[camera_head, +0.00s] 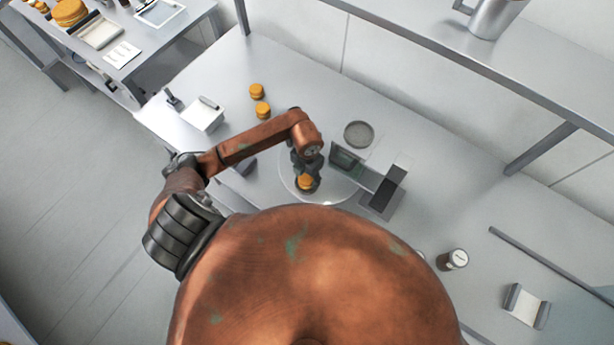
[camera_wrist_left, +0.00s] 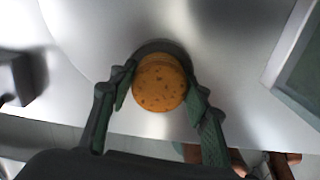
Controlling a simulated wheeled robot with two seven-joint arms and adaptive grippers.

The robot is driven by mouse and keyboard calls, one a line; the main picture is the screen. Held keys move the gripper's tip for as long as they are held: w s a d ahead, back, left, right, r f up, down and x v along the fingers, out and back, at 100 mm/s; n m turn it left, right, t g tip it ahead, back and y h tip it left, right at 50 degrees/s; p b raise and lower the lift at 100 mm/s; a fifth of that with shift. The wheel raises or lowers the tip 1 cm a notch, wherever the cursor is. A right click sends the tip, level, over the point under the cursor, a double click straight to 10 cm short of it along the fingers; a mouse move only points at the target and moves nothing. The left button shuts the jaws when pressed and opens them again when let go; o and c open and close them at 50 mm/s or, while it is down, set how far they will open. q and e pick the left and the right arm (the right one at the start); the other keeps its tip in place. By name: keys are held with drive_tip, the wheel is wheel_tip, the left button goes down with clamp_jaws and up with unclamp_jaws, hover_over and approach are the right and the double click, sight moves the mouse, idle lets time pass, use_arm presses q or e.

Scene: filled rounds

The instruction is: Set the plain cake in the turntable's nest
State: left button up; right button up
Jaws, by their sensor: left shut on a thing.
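A round golden-orange cake with dark specks (camera_wrist_left: 160,84) is between the two fingers of my left gripper (camera_wrist_left: 161,92) in the wrist view. In the head view the same cake (camera_head: 305,183) is under my left gripper (camera_head: 306,176), over the pale round turntable (camera_head: 337,192). A dark round rim, likely the nest (camera_wrist_left: 160,46), shows just behind the cake in the wrist view. The cake hides most of it, so I cannot tell whether the cake touches it. My right gripper is not in view.
Two more golden cakes (camera_head: 256,90) (camera_head: 263,110) stand on the bench at the upper left, near a white box (camera_head: 203,115). A grey round dish (camera_head: 359,134) and a dark-and-white device (camera_head: 387,192) are right of the turntable. A brown jar (camera_head: 453,259) stands farther right.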

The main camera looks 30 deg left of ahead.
sight(307, 177)
use_arm(q)
drive_tip(key=shift+f, duration=0.15)
drive_tip(key=o, duration=0.8)
drive_tip(key=shift+c, duration=0.2)
drive_tip(key=shift+r, duration=0.25)
wheel_tip(307, 177, up, 12)
drive_tip(key=b, duration=0.2)
drive_tip(key=shift+b, duration=0.3)
